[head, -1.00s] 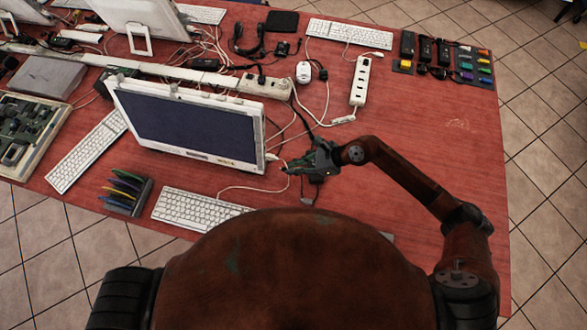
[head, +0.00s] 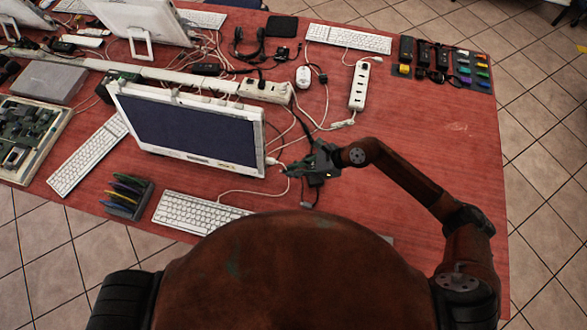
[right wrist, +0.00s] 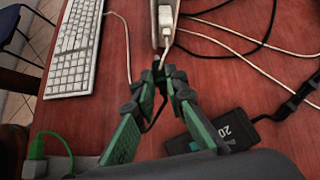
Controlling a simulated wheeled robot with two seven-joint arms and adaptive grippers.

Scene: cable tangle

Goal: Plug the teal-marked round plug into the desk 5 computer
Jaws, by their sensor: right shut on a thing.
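My right gripper (head: 290,172) is beside the right edge of the nearest white all-in-one computer (head: 187,158). In the right wrist view its green-padded fingers (right wrist: 162,75) are shut at the tips on a small dark plug, mostly hidden between them. A thin black cable (right wrist: 157,115) hangs down between the fingers. I cannot tell whether the held plug touches the computer. My left gripper is not in view.
A black adapter labelled 20 (right wrist: 228,131) lies right of the fingers. A green plug (right wrist: 36,151) with a green cable is at lower left. A white keyboard (head: 195,212) stands before the computer.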

